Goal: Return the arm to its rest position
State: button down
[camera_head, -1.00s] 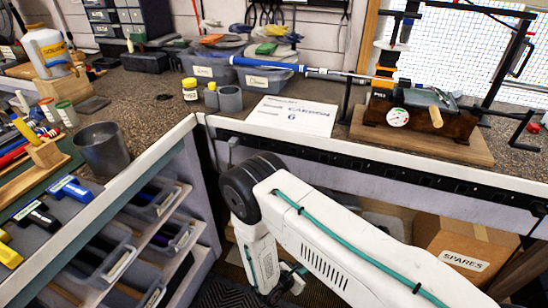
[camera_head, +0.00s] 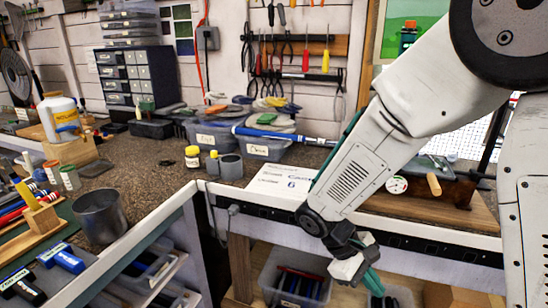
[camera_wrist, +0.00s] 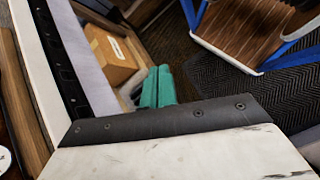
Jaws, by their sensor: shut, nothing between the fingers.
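My gripper (camera_head: 371,283) hangs at the end of my white arm, in front of the bench's front edge and below its top. Its teal fingers also show in the wrist view (camera_wrist: 157,87), close together with nothing between them. The arm comes down from the upper right of the head view and hides much of the vise (camera_head: 440,185) area. A club shaft with a blue grip (camera_head: 275,134) lies behind the arm, its far part hidden.
The bench edge (camera_head: 400,233) runs close behind my gripper. Beneath it is a bin (camera_head: 296,274) with dark grips. A cardboard box (camera_wrist: 110,58) and a blue-framed wooden seat (camera_wrist: 240,28) show in the wrist view. A metal cup (camera_head: 100,215) stands at left.

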jog(key=s+d+r+m+t+y, duration=0.2)
jog(key=s+r+m+y, duration=0.1)
jog(key=s+r, duration=0.4)
jog(key=s+d+r+m+t+y, duration=0.2)
jog(key=s+d+r+m+y, duration=0.1)
jog(key=s+r, duration=0.5)
notch_tip(320, 180, up, 4)
jog(key=shift+s+f+m+t+y, duration=0.35)
jog(key=shift+m+y, duration=0.35)
jog(key=shift+m, duration=0.5)
jog(key=shift+w+r, duration=0.1)
jog(key=shift+r, duration=0.05)
